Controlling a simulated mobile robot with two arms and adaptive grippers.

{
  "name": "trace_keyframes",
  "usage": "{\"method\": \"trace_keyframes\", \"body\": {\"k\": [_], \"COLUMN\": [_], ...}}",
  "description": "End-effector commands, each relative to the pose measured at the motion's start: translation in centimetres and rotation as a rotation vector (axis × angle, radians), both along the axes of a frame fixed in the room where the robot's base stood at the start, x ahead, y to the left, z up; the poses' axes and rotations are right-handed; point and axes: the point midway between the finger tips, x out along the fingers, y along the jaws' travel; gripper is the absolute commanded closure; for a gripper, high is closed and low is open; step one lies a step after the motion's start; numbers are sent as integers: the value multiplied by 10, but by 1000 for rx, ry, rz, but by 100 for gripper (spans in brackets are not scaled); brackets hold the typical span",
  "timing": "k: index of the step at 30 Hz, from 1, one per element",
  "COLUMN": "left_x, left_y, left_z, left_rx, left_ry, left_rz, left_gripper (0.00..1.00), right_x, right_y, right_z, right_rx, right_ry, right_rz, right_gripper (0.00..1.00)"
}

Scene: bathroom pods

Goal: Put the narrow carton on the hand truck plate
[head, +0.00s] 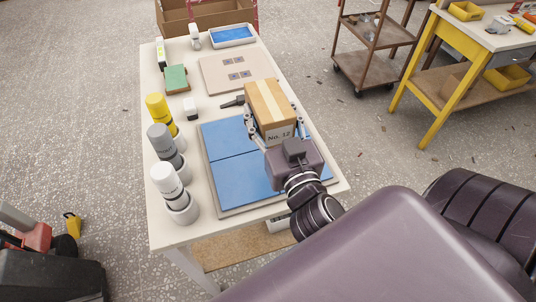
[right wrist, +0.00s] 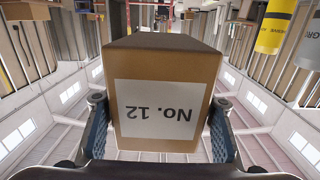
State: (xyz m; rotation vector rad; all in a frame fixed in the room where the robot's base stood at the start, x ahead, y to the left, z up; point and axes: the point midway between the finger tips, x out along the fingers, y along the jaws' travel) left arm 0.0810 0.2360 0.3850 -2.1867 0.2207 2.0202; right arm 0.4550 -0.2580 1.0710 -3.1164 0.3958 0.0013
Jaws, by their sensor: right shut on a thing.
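The carton (head: 268,108), brown with a pale tape strip and a "No. 12" label, is in my right gripper (head: 270,132). In the right wrist view the carton (right wrist: 160,100) sits between both finger pads, its label upside down. My right gripper is shut on it, over the blue-panelled board on the table. Whether the carton touches the board is unclear. I cannot make out a hand truck plate for certain. My left gripper is not in view.
The white table (head: 170,237) holds a blue-panelled board (head: 225,170), yellow, grey and white bottles along its left side, a green block (head: 176,79) and a beige board (head: 215,73). A brown cart (head: 372,62) and yellow-legged bench (head: 425,85) stand right. Red-and-black equipment (head: 40,255) is lower left.

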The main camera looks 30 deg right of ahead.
Motion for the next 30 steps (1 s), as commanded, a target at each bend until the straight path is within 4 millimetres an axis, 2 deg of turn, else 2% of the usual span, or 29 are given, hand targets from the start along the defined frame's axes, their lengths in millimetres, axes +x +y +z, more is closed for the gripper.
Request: {"method": "trace_keyframes", "body": {"k": [1,3,9,12,17,24,30], "left_x": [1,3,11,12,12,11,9], "left_y": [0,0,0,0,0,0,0], "left_z": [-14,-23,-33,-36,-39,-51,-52], "left_rx": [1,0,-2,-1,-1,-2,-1], "left_ry": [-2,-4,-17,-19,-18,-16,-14], "left_rz": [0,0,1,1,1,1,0], "left_gripper": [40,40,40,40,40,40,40], "right_x": [0,0,0,0,0,0,0], "right_y": [0,0,0,0,0,0,0], "right_z": [-18,-38,-82,-94,-104,-139,-143], "right_rx": [-2,-2,-3,-2,-1,-2,0], "right_ry": [0,4,2,0,-2,0,-2], "right_rz": [0,0,0,0,0,1,0], "right_gripper": [87,87,87,87,87,87,87]}}
